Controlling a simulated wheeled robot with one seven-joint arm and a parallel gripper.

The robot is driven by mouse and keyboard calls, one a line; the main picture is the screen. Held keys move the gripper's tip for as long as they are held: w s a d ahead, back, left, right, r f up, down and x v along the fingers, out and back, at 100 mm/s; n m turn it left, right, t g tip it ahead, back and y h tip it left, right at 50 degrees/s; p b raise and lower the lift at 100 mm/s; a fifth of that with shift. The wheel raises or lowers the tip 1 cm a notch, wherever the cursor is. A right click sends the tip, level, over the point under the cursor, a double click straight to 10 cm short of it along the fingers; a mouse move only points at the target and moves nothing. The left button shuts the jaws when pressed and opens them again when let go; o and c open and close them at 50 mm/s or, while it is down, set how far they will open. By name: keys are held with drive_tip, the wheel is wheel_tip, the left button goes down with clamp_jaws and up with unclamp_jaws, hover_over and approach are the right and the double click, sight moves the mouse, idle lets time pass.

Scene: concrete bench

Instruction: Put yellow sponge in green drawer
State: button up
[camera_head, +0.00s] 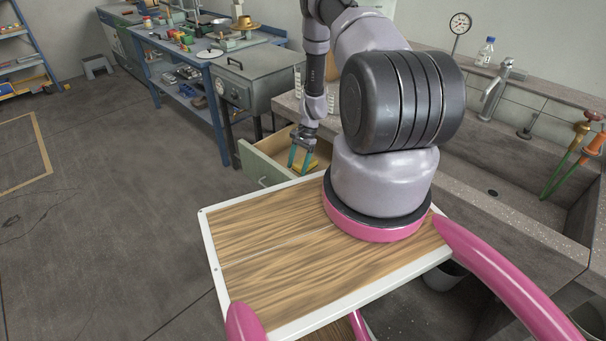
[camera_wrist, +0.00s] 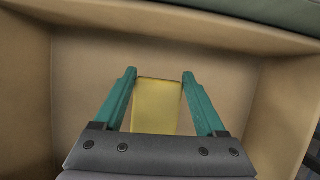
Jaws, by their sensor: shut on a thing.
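The yellow sponge (camera_wrist: 157,106) is between the two green fingers of my gripper (camera_wrist: 159,85) in the wrist view. My gripper is shut on it, pointing down inside the open drawer. The drawer's tan inner floor (camera_wrist: 80,70) and walls surround the gripper and sponge. In the head view the green drawer front (camera_head: 262,168) is pulled out from under the bench. My gripper (camera_head: 302,165) reaches into it there, with the sponge (camera_head: 313,164) partly visible at the fingers. I cannot tell whether the sponge touches the drawer floor.
The concrete bench (camera_head: 455,192) with a sink and tap (camera_head: 497,88) lies to the right. A grey metal cabinet (camera_head: 258,78) stands just behind the drawer. A blue workbench (camera_head: 190,50) with tools is at the back left. Open floor (camera_head: 100,190) lies to the left.

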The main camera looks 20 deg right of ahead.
sight(298, 175)
drive_tip(key=shift+d+f, duration=0.1)
drive_tip(key=shift+f, duration=2.6)
drive_tip(key=o, duration=1.6)
drive_tip(key=shift+f, duration=0.1)
drive_tip(key=shift+c, duration=0.2)
drive_tip(key=v, duration=1.2)
drive_tip(key=shift+r, duration=0.2)
